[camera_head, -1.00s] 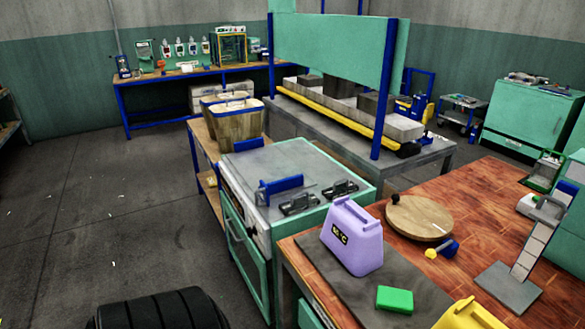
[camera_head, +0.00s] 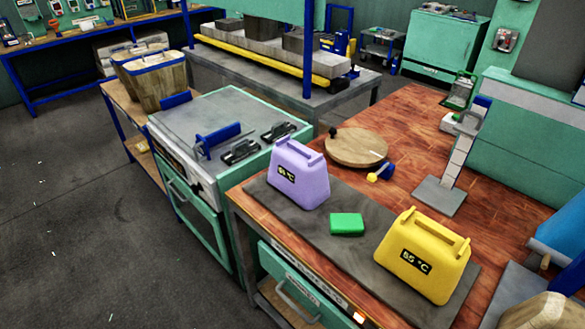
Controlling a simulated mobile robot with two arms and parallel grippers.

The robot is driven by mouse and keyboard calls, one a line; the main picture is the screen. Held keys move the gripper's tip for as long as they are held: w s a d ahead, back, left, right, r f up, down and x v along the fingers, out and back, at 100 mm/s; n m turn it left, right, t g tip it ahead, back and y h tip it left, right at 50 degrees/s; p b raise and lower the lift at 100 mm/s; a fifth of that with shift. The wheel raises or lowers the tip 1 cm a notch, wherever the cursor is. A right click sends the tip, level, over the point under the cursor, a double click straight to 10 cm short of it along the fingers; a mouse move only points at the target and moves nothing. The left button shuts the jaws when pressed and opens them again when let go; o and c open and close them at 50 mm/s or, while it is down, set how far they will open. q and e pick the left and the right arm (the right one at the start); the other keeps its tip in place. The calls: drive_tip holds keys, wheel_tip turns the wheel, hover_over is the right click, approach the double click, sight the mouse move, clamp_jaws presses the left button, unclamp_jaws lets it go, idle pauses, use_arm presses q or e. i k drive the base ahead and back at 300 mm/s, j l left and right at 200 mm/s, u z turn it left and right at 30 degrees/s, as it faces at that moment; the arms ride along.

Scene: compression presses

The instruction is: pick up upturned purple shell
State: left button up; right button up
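The purple shell (camera_head: 300,174) stands on a dark grey mat (camera_head: 340,252) at the left end of the wooden worktable. It has a handle bar on top and a black temperature label on its front, and its wider end is down. Its inside is hidden. Neither of my grippers is in view.
A green block (camera_head: 347,224) lies right of the purple shell, and a yellow shell (camera_head: 424,254) labelled 55 °C stands further right. A round wooden board (camera_head: 356,147) lies behind. A green oven-like cabinet (camera_head: 193,215) adjoins the table's left. Floor at left is clear.

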sight(300, 173)
drive_tip(key=i+j+z, duration=0.2)
drive_tip(key=j, duration=0.2)
drive_tip(key=j+z, duration=0.15)
drive_tip(key=j, duration=0.3)
drive_tip(key=i+j+z, duration=0.2)
drive_tip(key=j, duration=0.25)
